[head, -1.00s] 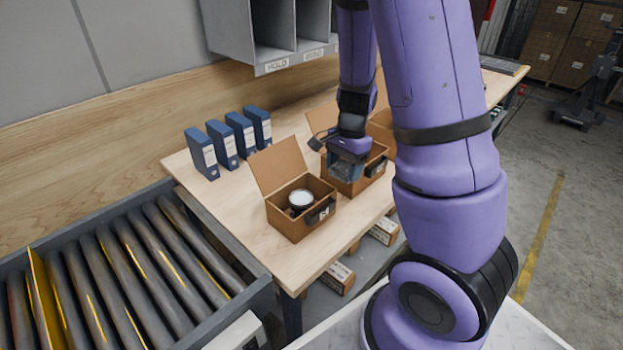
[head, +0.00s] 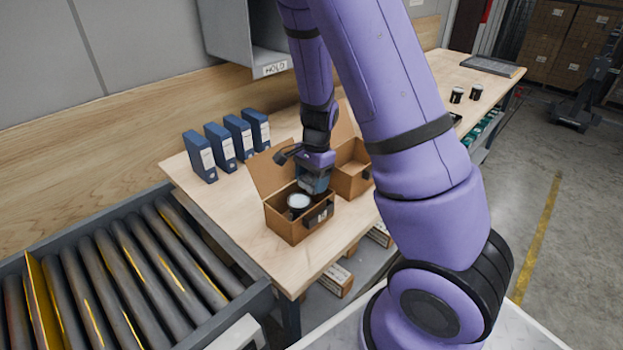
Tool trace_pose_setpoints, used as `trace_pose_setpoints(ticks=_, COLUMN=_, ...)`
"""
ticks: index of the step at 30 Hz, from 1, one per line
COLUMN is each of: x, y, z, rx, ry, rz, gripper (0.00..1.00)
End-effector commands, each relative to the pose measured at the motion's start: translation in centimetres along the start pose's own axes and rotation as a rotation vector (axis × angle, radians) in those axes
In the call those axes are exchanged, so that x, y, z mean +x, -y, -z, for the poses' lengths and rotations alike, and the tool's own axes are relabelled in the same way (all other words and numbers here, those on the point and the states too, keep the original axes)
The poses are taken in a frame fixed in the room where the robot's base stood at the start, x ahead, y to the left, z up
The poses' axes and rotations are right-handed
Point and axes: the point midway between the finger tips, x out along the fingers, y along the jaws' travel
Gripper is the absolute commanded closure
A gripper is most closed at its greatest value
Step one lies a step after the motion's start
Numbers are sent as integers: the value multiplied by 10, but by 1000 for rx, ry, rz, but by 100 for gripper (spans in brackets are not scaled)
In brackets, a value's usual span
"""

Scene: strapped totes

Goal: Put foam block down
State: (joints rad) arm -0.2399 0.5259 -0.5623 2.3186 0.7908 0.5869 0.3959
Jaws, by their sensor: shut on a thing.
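My gripper (head: 314,188) points down over the right part of the near open cardboard box (head: 289,227). It is shut on a dark blue-grey block, which I take to be the foam block (head: 316,179). The block is small and partly hidden by the fingers. Its lower end is at or just inside the box opening; I cannot tell whether it touches the bottom. A dark can with a white top (head: 298,202) stands in the same box, just left of the gripper.
A second open box (head: 352,180) stands behind to the right. Several blue binders (head: 222,147) stand at the back left. Two dark cups (head: 466,95) are farther along the table (head: 215,205). A roller conveyor (head: 120,270) lies at the left. A grey shelf (head: 240,40) hangs above.

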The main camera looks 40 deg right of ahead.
Motion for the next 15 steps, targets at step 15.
trace_pose_setpoints(ticks=15, x=9, y=0, z=2, rx=1, ry=0, rz=0, gripper=59)
